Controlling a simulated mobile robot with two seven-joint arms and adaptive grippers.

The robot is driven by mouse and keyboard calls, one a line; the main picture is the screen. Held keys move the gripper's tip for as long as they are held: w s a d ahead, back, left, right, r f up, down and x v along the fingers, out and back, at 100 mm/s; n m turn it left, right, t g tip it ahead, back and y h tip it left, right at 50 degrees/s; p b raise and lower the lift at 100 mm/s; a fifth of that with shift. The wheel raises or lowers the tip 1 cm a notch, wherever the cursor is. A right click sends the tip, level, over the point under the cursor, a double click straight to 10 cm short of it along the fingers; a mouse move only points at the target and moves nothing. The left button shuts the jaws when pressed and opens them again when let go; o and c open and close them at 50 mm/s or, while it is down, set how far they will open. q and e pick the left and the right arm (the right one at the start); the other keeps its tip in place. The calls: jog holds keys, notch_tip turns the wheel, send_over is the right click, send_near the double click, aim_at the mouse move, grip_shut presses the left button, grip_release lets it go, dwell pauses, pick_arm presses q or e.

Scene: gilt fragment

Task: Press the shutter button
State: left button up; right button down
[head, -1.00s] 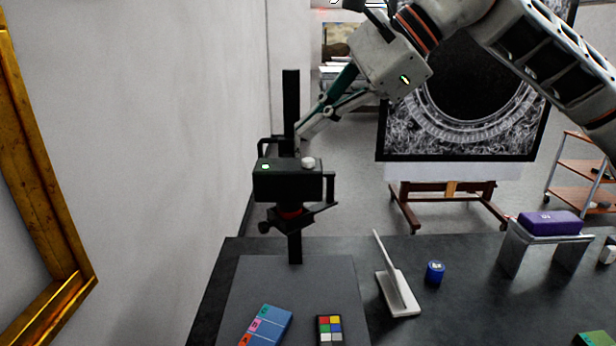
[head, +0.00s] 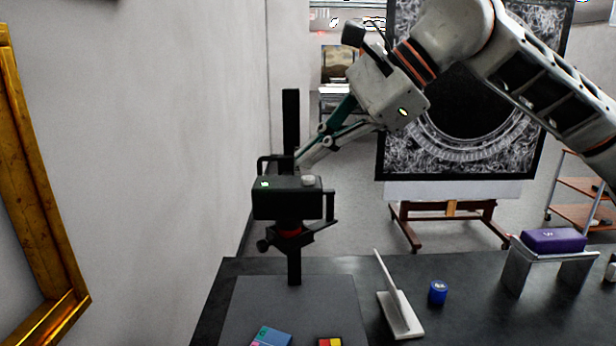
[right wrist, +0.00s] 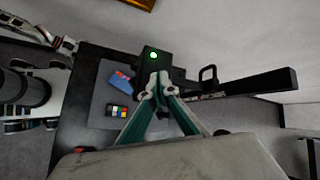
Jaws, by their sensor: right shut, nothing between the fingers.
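A black camera (head: 287,205) is mounted on an upright black column (head: 291,130) over the table. It has a small green light on its front left and a pale shutter button (head: 308,180) on its top right. My right gripper (head: 300,163) comes down from the upper right, shut and empty, with its fingertips close to the camera's top by the button. I cannot tell whether they touch it. In the right wrist view the closed fingertips (right wrist: 158,82) overlap the camera body (right wrist: 150,65), and the button does not show clearly.
Below the camera lie a grey board (head: 250,310), a blue card (head: 271,336) and a colour chart (head: 330,341). A white stand (head: 400,315), a blue jar (head: 437,292) and a purple block (head: 553,240) on a grey riser stand to the right. A gilt frame (head: 45,220) hangs left.

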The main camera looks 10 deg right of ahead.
dwell(0.6)
jog(key=shift+f, duration=0.45)
jog(key=shift+f, duration=0.4)
dwell(0.8)
jog(key=shift+r, duration=0.15)
jog(key=shift+r+p, duration=0.5)
jog(key=shift+r, duration=0.2)
jog(key=shift+r, duration=0.1)
